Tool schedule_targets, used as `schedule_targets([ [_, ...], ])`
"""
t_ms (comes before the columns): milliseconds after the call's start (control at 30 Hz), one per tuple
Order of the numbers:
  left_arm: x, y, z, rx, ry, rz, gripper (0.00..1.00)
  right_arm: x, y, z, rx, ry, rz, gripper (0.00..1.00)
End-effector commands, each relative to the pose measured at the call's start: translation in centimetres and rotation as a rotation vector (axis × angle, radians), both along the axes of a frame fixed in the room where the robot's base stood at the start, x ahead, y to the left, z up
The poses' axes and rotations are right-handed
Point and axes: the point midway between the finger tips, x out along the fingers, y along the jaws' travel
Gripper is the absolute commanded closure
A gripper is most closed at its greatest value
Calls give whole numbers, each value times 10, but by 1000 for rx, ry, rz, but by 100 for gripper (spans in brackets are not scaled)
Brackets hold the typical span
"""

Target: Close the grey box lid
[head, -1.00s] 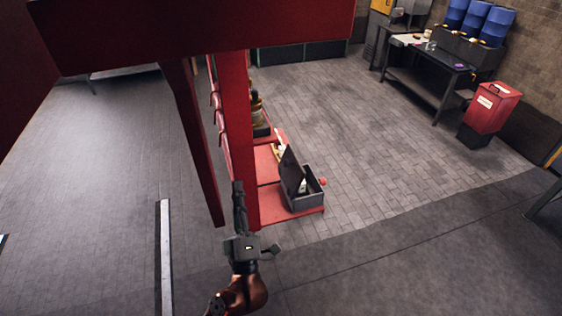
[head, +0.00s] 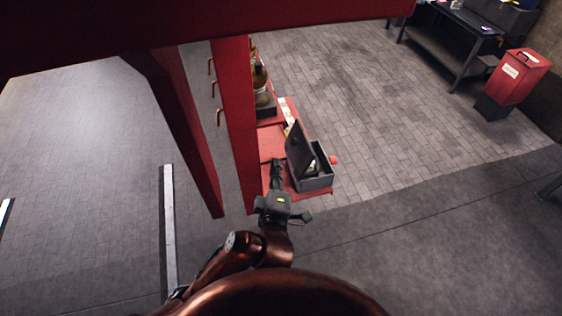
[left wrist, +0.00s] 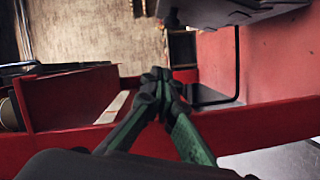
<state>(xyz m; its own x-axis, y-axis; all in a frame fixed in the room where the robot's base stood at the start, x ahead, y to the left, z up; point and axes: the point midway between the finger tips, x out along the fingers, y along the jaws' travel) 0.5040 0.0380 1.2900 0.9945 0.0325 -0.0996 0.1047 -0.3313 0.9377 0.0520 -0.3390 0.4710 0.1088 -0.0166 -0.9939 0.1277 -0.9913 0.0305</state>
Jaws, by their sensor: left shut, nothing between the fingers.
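The grey box (head: 318,182) sits on the red shelf (head: 271,143) near its front right corner. Its grey lid (head: 299,151) stands open, raised steeply on the box's left side. A small light item shows inside the box. My left gripper (head: 277,163) is shut and empty, just left of the lid; from this angle I cannot tell whether it touches it. In the left wrist view its closed fingertips (left wrist: 158,78) point toward red panels. A dark grey body at the top of that view is probably the box (left wrist: 225,10). My right gripper is not in view.
A red post (head: 236,125) rises just left of the shelf, under a red overhead beam (head: 200,28). A brass-coloured item (head: 260,82) stands behind on the shelf. A red bin (head: 520,75) and a workbench (head: 450,45) are far right. The floor right of the box is clear.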

Motion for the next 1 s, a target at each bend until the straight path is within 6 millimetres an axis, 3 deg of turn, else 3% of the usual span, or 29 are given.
schedule_targets([
  [100,5,3,-5,-2,-5,9,100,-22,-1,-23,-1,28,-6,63],
  [200,9,3,-5,-3,-4,9,100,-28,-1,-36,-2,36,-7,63],
  [600,21,5,-11,-5,1,5,100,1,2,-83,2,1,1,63],
  [967,95,5,-12,1,6,2,100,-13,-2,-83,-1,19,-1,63],
  [1000,97,-2,-13,-2,6,-3,100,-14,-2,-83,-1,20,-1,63],
])
